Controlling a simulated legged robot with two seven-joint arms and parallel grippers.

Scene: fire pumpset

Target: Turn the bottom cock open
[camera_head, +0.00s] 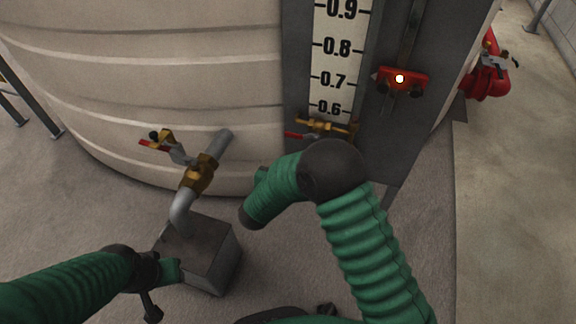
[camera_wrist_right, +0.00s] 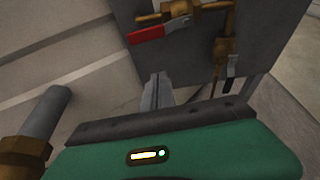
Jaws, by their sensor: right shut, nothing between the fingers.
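A brass cock (camera_head: 325,126) with a red lever (camera_head: 300,135) sits at the foot of the level gauge in the head view. In the right wrist view the red lever (camera_wrist_right: 160,29) lies roughly level, pointing left along the brass pipe. A second brass fitting (camera_wrist_right: 224,46) with a small grey-black lever hangs to its right. My right gripper (camera_wrist_right: 155,90) is shut and empty, below the red lever and apart from it; my right arm hides it in the head view. My left arm ends at the lower left (camera_head: 150,285); its jaws are not clear.
A grey pipe with a brass valve (camera_head: 200,172) and red handle sticks out of the tank (camera_head: 150,80) at left, above a grey box (camera_head: 208,255). A red fixture (camera_head: 401,80) with a lit lamp is on the grey panel right of the gauge.

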